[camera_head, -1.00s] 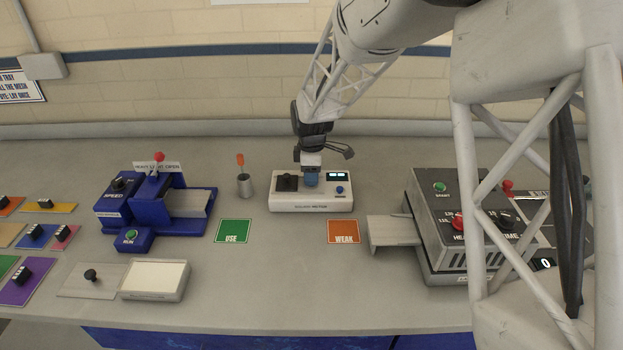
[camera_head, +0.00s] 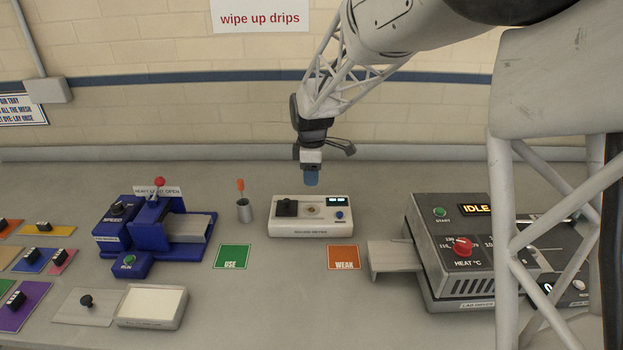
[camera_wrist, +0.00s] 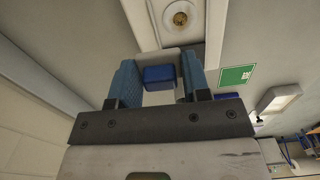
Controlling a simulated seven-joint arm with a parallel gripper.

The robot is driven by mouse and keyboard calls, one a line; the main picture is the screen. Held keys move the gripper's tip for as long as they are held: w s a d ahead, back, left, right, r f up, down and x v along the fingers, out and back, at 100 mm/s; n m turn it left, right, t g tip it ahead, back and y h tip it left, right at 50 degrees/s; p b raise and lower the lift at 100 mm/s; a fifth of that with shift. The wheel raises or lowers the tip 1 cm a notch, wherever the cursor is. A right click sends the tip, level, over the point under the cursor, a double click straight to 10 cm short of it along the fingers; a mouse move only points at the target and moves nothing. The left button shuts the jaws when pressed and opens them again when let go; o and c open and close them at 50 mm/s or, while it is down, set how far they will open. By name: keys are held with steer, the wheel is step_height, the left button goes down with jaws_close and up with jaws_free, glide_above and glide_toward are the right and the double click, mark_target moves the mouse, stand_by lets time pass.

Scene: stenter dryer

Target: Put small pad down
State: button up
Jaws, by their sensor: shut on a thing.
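My gripper (camera_head: 311,178) hangs above the white shade meter (camera_head: 285,228), clear of its top. In the wrist view my gripper (camera_wrist: 158,80) has two blue ribbed fingers, closed on a small blue block with a pale plate at its edge. I take this piece to be the small pad (camera_wrist: 159,77); the fingers partly hide it. In the head view it cannot be told apart from the blue fingertips.
A green USE card (camera_head: 232,257) and an orange WEAK card (camera_head: 343,257) lie in front of the meter. A blue mangle (camera_head: 165,230) and a cup (camera_head: 245,210) stand left. The grey dryer (camera_head: 440,270), reading IDLE, stands right. The front middle counter is bare.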

steer(key=shift+s, duration=0.15)
stand_by(0.5)
steer(key=shift+s+d, duration=0.15)
steer(key=shift+s, duration=0.45)
steer(key=shift+n, duration=0.3)
steer(key=s+d+f, duration=0.2)
steer(key=s, duration=0.9)
steer(key=s+d+f, duration=0.3)
steer(key=s, duration=0.8)
steer(key=s+d+f, duration=0.2)
steer(key=s+d, duration=0.1)
steer(key=s, duration=0.8)
steer(key=shift+s+f, duration=0.2)
steer(key=shift+f, duration=0.1)
steer(key=shift+w, duration=0.15)
glide_above(328, 268)
steer(key=shift+f, duration=0.7)
steer(key=shift+f, duration=1.8)
steer(key=shift+f, duration=0.1)
